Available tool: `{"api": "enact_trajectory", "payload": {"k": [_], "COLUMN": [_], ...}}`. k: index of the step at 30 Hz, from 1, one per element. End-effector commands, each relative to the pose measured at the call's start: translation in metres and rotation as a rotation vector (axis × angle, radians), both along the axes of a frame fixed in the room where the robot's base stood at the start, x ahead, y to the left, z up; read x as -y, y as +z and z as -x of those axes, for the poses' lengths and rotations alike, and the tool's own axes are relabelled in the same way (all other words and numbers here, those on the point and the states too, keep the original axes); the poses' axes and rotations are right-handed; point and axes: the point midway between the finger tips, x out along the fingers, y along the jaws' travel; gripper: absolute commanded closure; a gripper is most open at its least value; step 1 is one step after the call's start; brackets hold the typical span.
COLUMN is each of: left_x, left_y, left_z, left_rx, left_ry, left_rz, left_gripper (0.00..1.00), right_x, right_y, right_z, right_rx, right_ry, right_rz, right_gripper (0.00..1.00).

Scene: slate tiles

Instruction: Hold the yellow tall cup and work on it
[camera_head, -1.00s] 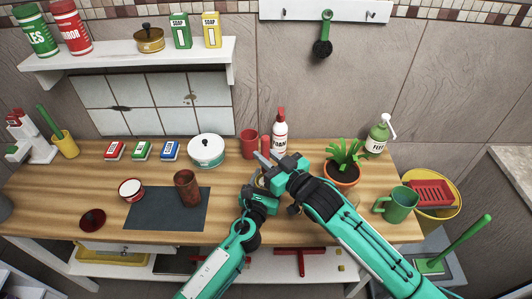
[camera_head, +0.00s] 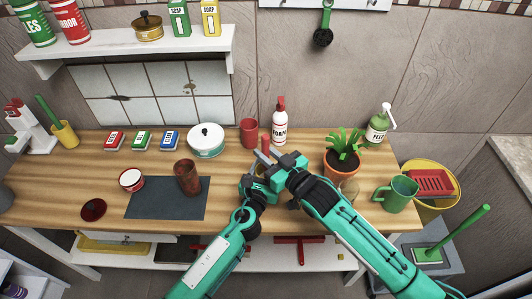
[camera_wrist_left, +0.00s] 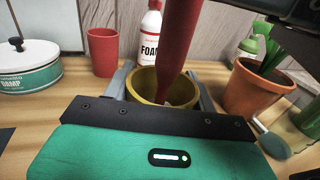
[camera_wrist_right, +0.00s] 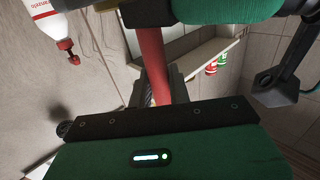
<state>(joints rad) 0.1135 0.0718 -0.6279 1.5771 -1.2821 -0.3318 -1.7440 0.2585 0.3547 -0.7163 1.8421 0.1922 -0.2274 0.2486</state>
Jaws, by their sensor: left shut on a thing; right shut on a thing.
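The yellow cup (camera_wrist_left: 182,92) is between the fingers of my left gripper (camera_wrist_left: 163,88), which is shut on it. It looks upright, with its open rim facing up. My right gripper (camera_head: 266,158) is shut on a red stick-like tool (camera_wrist_left: 178,45), which also shows in the right wrist view (camera_wrist_right: 152,62). The tool's lower end reaches down into the cup; whether it touches the inside is unclear. In the head view the two grippers (camera_head: 258,182) are close together and hide most of the cup.
A red cup (camera_head: 249,133) and a foam bottle (camera_head: 279,125) stand behind the grippers. A potted plant (camera_head: 342,163) and a green mug (camera_head: 395,194) are to the right. A brown cup (camera_head: 187,179) stands at the dark mat (camera_head: 150,204) on the left.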

Motion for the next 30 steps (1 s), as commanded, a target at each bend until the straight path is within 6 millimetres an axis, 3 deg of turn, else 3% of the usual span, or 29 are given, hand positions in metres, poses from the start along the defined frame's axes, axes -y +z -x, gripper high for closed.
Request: {"api": "enact_trajectory", "payload": {"k": [30], "left_x": [0.0000], "left_y": [0.0002], "left_z": [0.0000], "left_rx": [0.000], "left_ry": [0.000], "left_rz": [0.000], "left_gripper": [0.66], "right_x": [0.0067], "right_y": [0.0021], "right_z": [-0.0053], "right_rx": [0.001], "right_ry": [0.000], "right_rz": [0.000], "right_gripper": [1.00]}}
